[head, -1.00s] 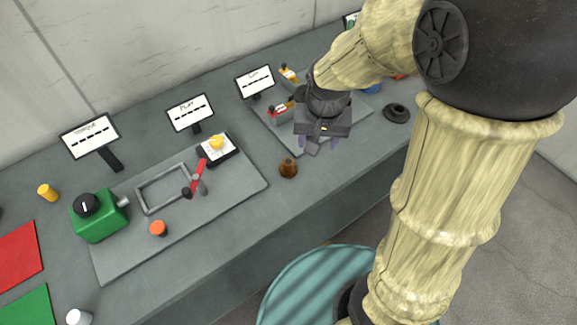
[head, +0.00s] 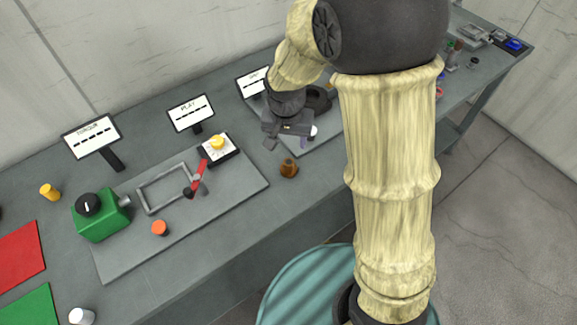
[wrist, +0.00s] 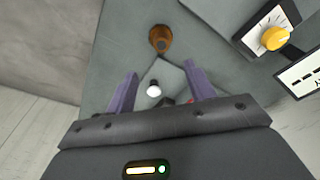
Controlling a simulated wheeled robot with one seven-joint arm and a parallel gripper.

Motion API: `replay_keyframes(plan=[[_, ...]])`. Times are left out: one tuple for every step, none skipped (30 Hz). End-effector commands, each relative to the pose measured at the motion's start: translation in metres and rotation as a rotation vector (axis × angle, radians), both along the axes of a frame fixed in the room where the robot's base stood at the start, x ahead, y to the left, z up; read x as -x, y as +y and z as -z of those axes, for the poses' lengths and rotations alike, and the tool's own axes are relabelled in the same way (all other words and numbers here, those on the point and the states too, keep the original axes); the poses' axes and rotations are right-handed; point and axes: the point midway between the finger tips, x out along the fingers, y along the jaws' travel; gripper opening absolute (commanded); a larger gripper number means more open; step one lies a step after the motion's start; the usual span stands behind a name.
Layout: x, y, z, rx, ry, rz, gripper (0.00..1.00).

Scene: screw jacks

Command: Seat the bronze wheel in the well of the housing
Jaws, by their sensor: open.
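A small brown, bronze-coloured round piece (head: 289,168) stands on the bench in front of the plates; I take it for the bronze wheel. In the wrist view it (wrist: 160,38) shows a dark hole and lies beyond my fingertips, not between them. My gripper (head: 287,143) is open and empty, pointing down just behind and above it. The purple fingers (wrist: 160,72) are spread apart. A black part with a round opening (head: 318,98) sits on the right plate behind my gripper; it may be the housing, but my wrist partly covers it.
A white-topped knob (wrist: 153,90) shows between and below my fingers. The left plate (head: 240,188) carries a red lever, a grey frame and a yellow dial (head: 217,143). A green box (head: 101,215) stands at its left end. Bench signs stand behind. Bare bench surrounds the brown piece.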

Motion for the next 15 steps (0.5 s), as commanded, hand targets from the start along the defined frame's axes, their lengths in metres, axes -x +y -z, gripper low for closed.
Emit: replay_keyframes(plan=[[-0.001, -0.001, 0.009, 0.002, 0.004, 0.0, 0.54], [-0.001, -0.001, 0.014, 0.002, 0.005, 0.0, 0.54], [-0.002, -0.001, 0.02, 0.003, 0.006, 0.001, 0.54], [-0.002, -0.001, 0.025, 0.002, 0.005, 0.0, 0.54], [-0.004, -0.001, 0.03, 0.002, 0.004, 0.0, 0.54], [-0.005, -0.001, 0.036, 0.002, 0.005, -0.001, 0.54], [-0.005, -0.001, 0.04, 0.002, 0.005, -0.001, 0.54], [-0.006, -0.002, 0.045, 0.002, 0.006, -0.001, 0.54], [-0.007, -0.002, 0.051, 0.001, 0.004, -0.001, 0.54], [-0.007, -0.002, 0.055, 0.002, 0.005, -0.001, 0.54], [-0.008, -0.002, 0.059, 0.002, 0.003, -0.001, 0.54], [-0.009, -0.002, 0.063, 0.002, 0.003, -0.001, 0.54], [-0.009, -0.002, 0.066, 0.001, 0.002, -0.001, 0.54], [-0.01, -0.002, 0.067, 0.001, 0.001, -0.001, 0.54], [-0.01, -0.002, 0.069, 0.0, 0.001, -0.001, 0.54]])
